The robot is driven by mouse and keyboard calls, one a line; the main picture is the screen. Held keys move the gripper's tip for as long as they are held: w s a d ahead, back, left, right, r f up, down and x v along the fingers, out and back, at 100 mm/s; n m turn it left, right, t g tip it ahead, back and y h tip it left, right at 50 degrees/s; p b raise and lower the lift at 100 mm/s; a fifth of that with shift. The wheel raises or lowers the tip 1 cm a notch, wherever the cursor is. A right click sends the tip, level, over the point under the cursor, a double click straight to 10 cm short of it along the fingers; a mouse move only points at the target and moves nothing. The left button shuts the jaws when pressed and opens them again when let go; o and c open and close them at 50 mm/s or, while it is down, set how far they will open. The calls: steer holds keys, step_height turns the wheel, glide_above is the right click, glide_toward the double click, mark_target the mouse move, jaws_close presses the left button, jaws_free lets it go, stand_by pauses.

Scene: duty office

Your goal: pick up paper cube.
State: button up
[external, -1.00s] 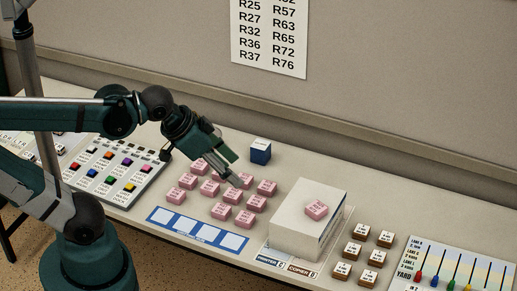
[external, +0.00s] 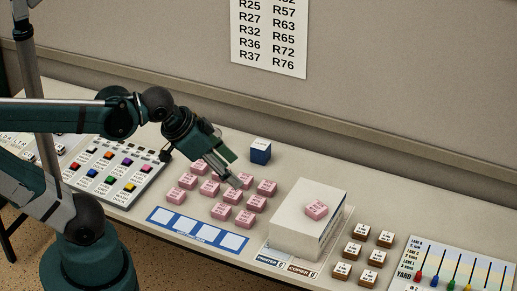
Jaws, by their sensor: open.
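A blue cube (external: 260,152) with a white label on top stands alone at the back of the desk. The label is too small to read, so I cannot tell for sure that it is the paper cube. My gripper (external: 231,171) is open and points down to the right. It is to the left of the blue cube and lower in the picture, over the back of a group of pink labelled blocks (external: 222,211). The gripper covers part of the group. I cannot tell whether its fingertips touch a block.
A white box (external: 291,228) with a pink block (external: 316,209) on top stands right of the group. A button panel (external: 158,172) is at left, a blue strip with white squares (external: 160,215) in front. Brown blocks (external: 362,232) and a yard board (external: 480,262) are at right.

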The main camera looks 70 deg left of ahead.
steer(key=w+a+f+m+g+b, duration=0.25)
steer(key=w+a+f+b, duration=0.2)
steer(key=a+f, duration=0.35)
steer(key=m+g+b, duration=0.5)
steer(key=m+b, duration=0.1)
steer(key=b, duration=0.3)
glide_above(221, 208)
steer(key=shift+t, duration=0.25)
step_height(221, 208, down, 26)
steer(key=shift+d+r, duration=0.1)
steer(key=shift+d, duration=0.05)
steer(key=shift+f, duration=0.2)
steer(key=shift+f, duration=1.2)
steer(key=shift+f, duration=0.1)
steer(key=shift+f+b, duration=0.85)
steer(key=shift+f, duration=1.65)
